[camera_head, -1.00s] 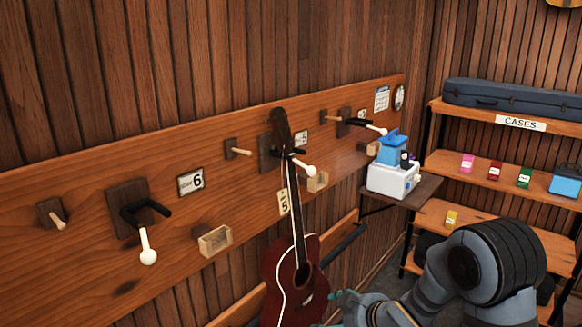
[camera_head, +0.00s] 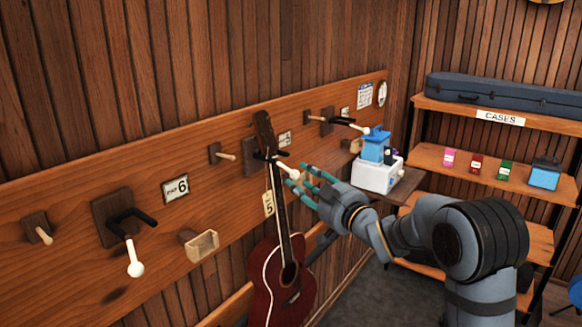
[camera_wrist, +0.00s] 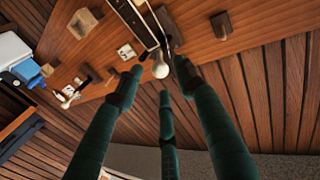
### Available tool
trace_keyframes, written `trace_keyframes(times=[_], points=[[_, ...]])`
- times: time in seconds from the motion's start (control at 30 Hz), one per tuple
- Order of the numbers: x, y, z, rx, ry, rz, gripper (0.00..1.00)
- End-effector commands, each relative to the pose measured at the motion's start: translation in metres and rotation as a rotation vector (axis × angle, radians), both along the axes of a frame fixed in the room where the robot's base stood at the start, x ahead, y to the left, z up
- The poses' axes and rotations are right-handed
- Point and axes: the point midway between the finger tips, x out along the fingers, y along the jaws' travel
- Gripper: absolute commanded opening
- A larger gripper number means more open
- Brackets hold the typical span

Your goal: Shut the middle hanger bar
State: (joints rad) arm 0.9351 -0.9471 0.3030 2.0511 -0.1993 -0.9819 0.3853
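The middle hanger (camera_head: 267,156) is on the wooden wall board, with a dark red ukulele (camera_head: 270,275) hanging from it. Its bar ends in a white knob (camera_head: 291,174) that sticks out to the right of the ukulele's neck. My three-fingered gripper (camera_head: 303,179) is open, with its teal fingertips around or just beside this knob. In the wrist view the knob (camera_wrist: 160,69) shows between the spread fingers, with the ukulele neck just behind it. I cannot tell whether any finger touches it.
The left hanger (camera_head: 118,218) is empty, its white-ended bar pointing down. The right hanger (camera_head: 328,120) has a similar bar. A small shelf (camera_head: 405,186) with a white and blue machine (camera_head: 376,165) stands right of my gripper. A cases rack (camera_head: 480,170) is farther right.

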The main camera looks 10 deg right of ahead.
Motion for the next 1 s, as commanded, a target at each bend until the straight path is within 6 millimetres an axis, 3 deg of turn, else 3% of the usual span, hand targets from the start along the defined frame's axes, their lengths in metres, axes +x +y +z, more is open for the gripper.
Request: trace_keyframes(times=[0.2,0.4,0.73,1.0], points=[[0.038,0.015,0.003,-0.001,0.004,0.001,0.38],[0.056,0.020,0.001,-0.001,0.003,-0.001,0.38],[0.060,0.022,-0.001,-0.002,0.002,0.000,0.38],[0.060,0.022,-0.001,-0.002,0.002,-0.001,0.23]])
